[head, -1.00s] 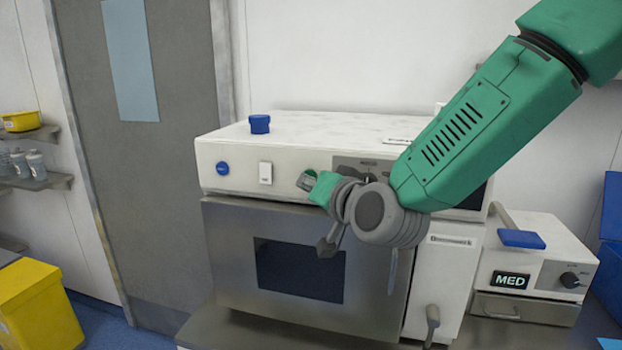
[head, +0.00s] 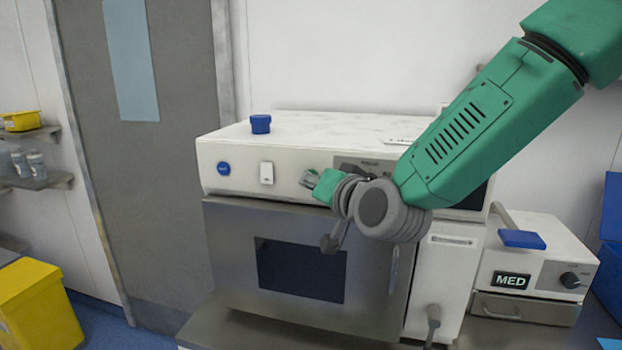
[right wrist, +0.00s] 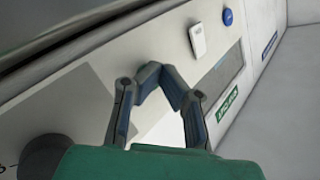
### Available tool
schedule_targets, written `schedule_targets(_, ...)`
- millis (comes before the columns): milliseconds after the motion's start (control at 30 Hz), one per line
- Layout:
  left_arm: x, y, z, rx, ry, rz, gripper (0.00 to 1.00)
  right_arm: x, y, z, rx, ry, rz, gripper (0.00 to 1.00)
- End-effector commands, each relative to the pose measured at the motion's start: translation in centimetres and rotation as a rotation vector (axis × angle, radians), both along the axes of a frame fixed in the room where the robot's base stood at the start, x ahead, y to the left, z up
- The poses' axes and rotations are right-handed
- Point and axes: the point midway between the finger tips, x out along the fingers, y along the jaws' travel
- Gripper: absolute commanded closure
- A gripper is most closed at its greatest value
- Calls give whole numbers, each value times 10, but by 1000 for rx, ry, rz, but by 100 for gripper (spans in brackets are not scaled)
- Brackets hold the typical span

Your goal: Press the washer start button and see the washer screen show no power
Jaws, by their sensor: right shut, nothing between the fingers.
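The washer (head: 290,192) is a white box with a steel front door and a dark window. Its front strip has a round blue button (head: 223,168) at the left and a white rocker switch (head: 267,172) beside it. The button (right wrist: 228,17) and switch (right wrist: 197,40) also show at the top of the right wrist view. A dark screen (head: 472,200) is mostly hidden behind my right arm. My right gripper (head: 308,178) is shut and empty in front of the strip, right of the switch. Its fingertips (right wrist: 160,72) meet in the right wrist view. I cannot tell whether they touch the panel. My left gripper is out of view.
A blue knob (head: 260,124) stands on the washer top. A smaller white unit marked MED (head: 512,281) with a blue handle (head: 521,239) sits at the right. A yellow bin (head: 38,305) stands at lower left, before a grey door (head: 165,180).

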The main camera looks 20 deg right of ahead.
Motion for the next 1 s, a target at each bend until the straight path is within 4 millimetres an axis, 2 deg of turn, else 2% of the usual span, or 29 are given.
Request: schedule_targets(1000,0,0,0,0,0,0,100,6,-4,0,0,-1,-1,100)
